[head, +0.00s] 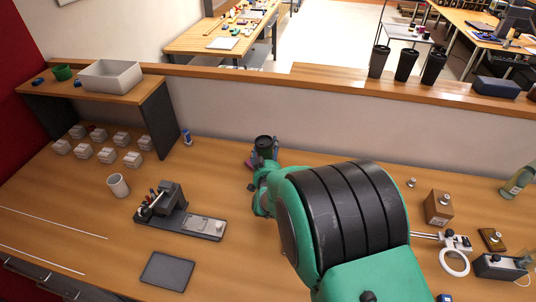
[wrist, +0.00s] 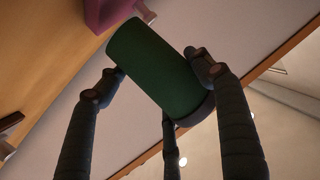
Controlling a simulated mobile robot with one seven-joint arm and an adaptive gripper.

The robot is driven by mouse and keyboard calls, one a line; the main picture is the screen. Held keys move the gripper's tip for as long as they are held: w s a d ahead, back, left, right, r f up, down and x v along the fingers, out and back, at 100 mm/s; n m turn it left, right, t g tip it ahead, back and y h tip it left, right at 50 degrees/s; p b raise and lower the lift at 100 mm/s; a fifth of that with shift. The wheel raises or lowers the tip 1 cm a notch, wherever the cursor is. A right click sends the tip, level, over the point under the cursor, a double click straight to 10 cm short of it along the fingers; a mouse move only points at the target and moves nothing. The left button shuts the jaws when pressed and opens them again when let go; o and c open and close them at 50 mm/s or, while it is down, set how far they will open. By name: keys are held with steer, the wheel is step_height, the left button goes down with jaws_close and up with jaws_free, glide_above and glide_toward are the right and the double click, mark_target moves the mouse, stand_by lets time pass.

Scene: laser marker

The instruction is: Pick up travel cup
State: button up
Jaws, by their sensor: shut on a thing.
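The travel cup is a dark green cylinder (wrist: 155,65) in the wrist view, with a darker band at its lower right end. In the head view its dark round top (head: 264,142) shows above my gripper (head: 265,155), near the back wall of the bench. My gripper also shows in the wrist view (wrist: 155,82), its dark fingers closed around the cup's sides. The cup looks about upright in the head view. My fingers hide its lower part there, and I cannot tell whether its base touches the bench.
A pink thing (wrist: 103,12) lies close to the cup. A blue can (head: 187,137), a white mug (head: 118,186) and a small machine (head: 172,200) stand to the left. Dark tumblers (head: 405,65) stand on the ledge.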

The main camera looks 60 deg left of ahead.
mark_target(268, 156)
steer(key=w+d+p+v, duration=0.1)
steer(key=w+p+v, duration=0.1)
steer(key=v, duration=1.4)
steer(key=shift+d, duration=0.2)
steer(key=shift+f+m+b, duration=0.15)
steer(key=shift+m+b, duration=0.15)
steer(key=shift+b, duration=0.1)
stand_by(0.4)
steer(key=shift+y, duration=0.3)
steer(key=x, duration=0.5)
steer(key=s+b+x, duration=0.1)
steer(key=x, duration=0.4)
steer(key=a+b+x, duration=0.1)
steer(key=x, duration=0.5)
steer(key=shift+s+r, duration=0.2)
steer(key=shift+s, duration=0.2)
steer(key=shift+f, duration=0.1)
steer(key=shift+f+b, duration=0.75)
steer(key=shift+f, duration=0.9)
steer(key=shift+f, duration=0.2)
steer(key=o, duration=0.7)
steer(key=shift+o, duration=0.2)
